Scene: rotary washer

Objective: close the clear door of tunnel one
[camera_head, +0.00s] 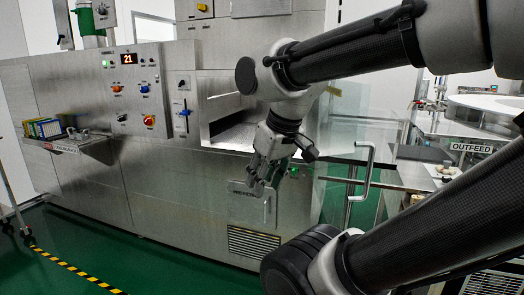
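The clear door (345,125) is a see-through panel standing open at the right of the tunnel opening (232,122) in the steel washer. An upright metal bar handle (369,172) stands out at its right side. The tunnel opening shows uncovered, with a bare steel floor inside. My gripper (262,186) points down in front of the washer, left of the door handle and apart from it. Nothing shows held in it. Its fingers are small and overlap the steel behind, so their spread is unclear. My arm hides part of the door's top edge.
A control panel (133,92) with a red "21" display is left of the opening. A side shelf (68,143) at far left holds colored items. An outfeed table (462,129) stands at right. Green floor with a striped line (80,272) is clear at front left.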

